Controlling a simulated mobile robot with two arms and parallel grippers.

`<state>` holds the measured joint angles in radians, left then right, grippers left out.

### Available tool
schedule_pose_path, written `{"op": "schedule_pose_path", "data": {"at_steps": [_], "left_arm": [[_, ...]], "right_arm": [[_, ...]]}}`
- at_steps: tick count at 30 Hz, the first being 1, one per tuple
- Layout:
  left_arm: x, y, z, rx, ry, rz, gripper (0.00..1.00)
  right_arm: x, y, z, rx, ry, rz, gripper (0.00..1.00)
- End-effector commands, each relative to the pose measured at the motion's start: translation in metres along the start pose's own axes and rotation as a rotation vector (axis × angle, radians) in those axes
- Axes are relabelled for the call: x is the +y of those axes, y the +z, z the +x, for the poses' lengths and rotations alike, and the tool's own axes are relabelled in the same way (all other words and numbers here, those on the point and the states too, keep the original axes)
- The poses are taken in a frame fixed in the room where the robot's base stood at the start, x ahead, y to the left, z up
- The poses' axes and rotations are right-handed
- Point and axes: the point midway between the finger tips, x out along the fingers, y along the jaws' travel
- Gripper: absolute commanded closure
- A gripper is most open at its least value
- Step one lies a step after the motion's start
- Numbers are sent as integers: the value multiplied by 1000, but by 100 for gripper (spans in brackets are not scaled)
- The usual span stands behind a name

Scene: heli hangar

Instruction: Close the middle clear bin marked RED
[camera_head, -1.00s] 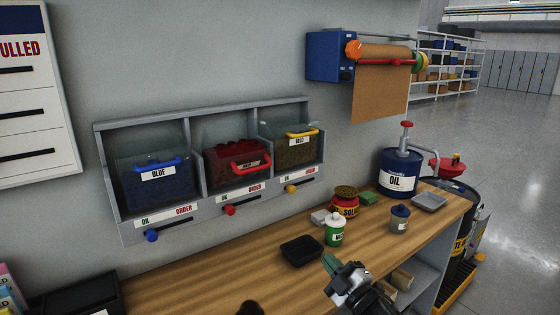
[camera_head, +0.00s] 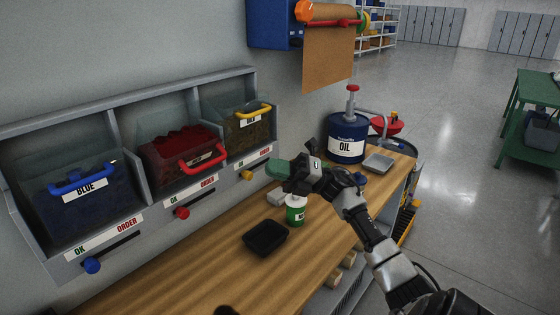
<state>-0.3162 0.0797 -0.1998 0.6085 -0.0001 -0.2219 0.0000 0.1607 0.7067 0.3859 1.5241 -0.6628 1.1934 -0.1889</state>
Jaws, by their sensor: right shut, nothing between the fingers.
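The middle clear bin (camera_head: 160,169) holds red contents and has a red handle (camera_head: 203,160) with a white label behind it. It appears tipped forward out of its bay, with red contents showing at the top. The blue bin (camera_head: 75,210) is in the left bay and the yellow-handled bin (camera_head: 245,134) in the right bay.
A black tray (camera_head: 265,238), a green-and-white bottle (camera_head: 295,211) and an OIL drum (camera_head: 346,140) stand on the wooden bench (camera_head: 190,280). Red (camera_head: 182,213) and yellow (camera_head: 247,175) slider knobs stick out below the bays. A brown paper roll (camera_head: 329,55) hangs above.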

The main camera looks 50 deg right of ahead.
Motion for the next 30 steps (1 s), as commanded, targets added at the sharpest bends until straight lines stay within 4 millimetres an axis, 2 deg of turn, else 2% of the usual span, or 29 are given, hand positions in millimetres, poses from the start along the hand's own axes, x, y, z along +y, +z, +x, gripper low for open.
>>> {"op": "schedule_pose_path", "data": {"at_steps": [1, 6, 8, 12, 18, 30], "left_arm": [[0, 1, -11, -2, 0, 0, 44], [-2, -8, -27, 11, -1, 0, 44], [-3, -16, -32, 23, -3, 0, 44], [-5, -32, -42, 47, -5, 1, 44], [-5, -29, -46, 42, -5, 1, 44], [-3, -19, -50, 26, -3, 1, 44]], "right_arm": [[6, 2, 15, 1, 6, 0, 100], [5, 2, 51, -1, 5, 1, 100], [5, 4, 61, -1, 4, 1, 100], [4, 20, 74, -2, 3, 1, 100], [1, 28, 82, -1, 2, 1, 100], [2, 30, 84, 1, -12, 12, 100]]}}
